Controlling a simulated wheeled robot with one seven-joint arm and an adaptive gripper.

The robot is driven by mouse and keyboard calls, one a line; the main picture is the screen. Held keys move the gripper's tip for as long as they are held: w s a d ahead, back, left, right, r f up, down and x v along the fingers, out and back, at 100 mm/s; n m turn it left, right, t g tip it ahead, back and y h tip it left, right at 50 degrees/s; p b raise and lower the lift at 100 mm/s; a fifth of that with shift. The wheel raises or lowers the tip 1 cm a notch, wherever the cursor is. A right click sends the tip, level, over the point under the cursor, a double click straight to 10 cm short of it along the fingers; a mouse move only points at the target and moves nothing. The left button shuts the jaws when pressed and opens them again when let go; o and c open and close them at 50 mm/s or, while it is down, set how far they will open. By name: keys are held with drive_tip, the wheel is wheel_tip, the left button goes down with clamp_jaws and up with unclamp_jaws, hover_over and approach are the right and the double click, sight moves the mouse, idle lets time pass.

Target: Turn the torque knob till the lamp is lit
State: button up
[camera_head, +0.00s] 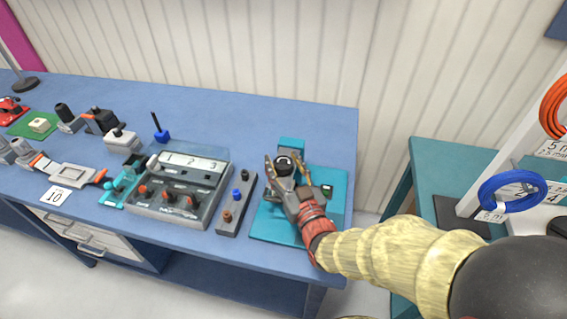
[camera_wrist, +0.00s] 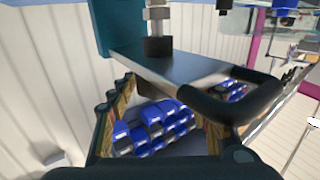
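My gripper (camera_head: 285,168) is over the teal device (camera_head: 258,228) at the right end of the blue bench. Its two fingers stand apart, on either side of a dark round part with a pale ring (camera_head: 284,161), perhaps the torque knob; I cannot tell if they touch it. In the wrist view the fingers (camera_wrist: 165,112) are spread, with no thing clearly held between them. A metal post with a dark end (camera_wrist: 158,44) and a grey plate (camera_wrist: 165,66) are close above them there. I cannot make out a lamp or whether one is lit.
Left of the device stand a grey strip with coloured buttons (camera_head: 237,203) and a grey panel numbered 1 to 3 (camera_head: 180,190). More fixtures fill the left of the bench (camera_head: 250,112). A rack with a blue cable coil (camera_head: 512,191) is at right.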

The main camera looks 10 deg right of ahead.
drive_tip(key=c, duration=0.8)
drive_tip(key=shift+c, duration=0.2)
drive_tip(key=shift+a+m+h+b, duration=0.15)
drive_tip(key=shift+m+h+b, duration=0.15)
drive_tip(key=shift+h+b, duration=0.1)
drive_tip(key=m+h, duration=0.1)
drive_tip(key=h, duration=0.1)
drive_tip(key=shift+m+h+b, duration=0.3)
drive_tip(key=shift+b, duration=0.05)
drive_tip(key=m+h, duration=0.2)
drive_tip(key=h, duration=0.2)
drive_tip(key=shift+a+m, duration=0.1)
drive_tip(key=shift+m, duration=0.2)
drive_tip(key=m+g+h+p, duration=0.1)
drive_tip(key=h, duration=0.1)
drive_tip(key=m+g+h+p, duration=0.1)
drive_tip(key=m+h, duration=0.1)
drive_tip(key=h, duration=0.1)
drive_tip(key=shift+w+r, duration=0.1)
drive_tip(key=shift+m+g+h+p, duration=1.3)
drive_tip(key=shift+m+g+h, duration=0.6)
drive_tip(key=shift+m+h, duration=0.3)
drive_tip(key=shift+h, duration=0.3)
